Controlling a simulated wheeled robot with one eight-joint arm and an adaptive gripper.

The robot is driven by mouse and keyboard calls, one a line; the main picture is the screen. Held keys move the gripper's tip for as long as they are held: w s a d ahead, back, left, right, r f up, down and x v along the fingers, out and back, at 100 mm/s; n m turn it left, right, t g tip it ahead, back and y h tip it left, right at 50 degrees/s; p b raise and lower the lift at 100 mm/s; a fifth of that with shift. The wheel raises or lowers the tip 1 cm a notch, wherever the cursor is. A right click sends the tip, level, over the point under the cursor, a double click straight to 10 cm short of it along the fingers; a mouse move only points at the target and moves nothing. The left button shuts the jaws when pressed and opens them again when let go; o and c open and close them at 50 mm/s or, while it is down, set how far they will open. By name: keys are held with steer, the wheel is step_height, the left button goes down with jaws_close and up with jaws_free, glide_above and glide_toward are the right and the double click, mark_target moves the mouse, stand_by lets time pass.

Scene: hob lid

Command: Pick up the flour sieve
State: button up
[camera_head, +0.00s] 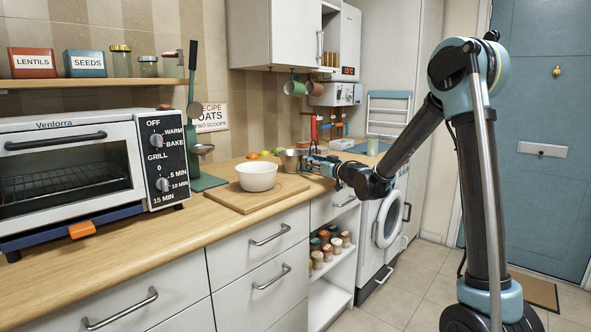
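A small grey metal bowl-shaped vessel (290,161) stands at the back of the counter, behind the white bowl. A small shallow metal piece (202,149) shows beside the green stand (207,183), right of the oven. Either could be the flour sieve; mesh is too small to make out. My gripper (309,163) reaches in from the right, low over the counter. Its tips are close to the right side of the grey vessel; I cannot tell whether they touch it. The fingers are too small and crowded to show whether they are open or shut.
A white bowl (257,176) stands on a wooden board (252,198) left of my gripper. A toaster oven (75,176) fills the counter's left. A dark green long-handled utensil (193,72) stands upright near the wall. Wall cupboards (282,35) overhang the counter. The front left counter is bare.

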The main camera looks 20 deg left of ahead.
jaws_close()
steer(key=shift+r, duration=0.15)
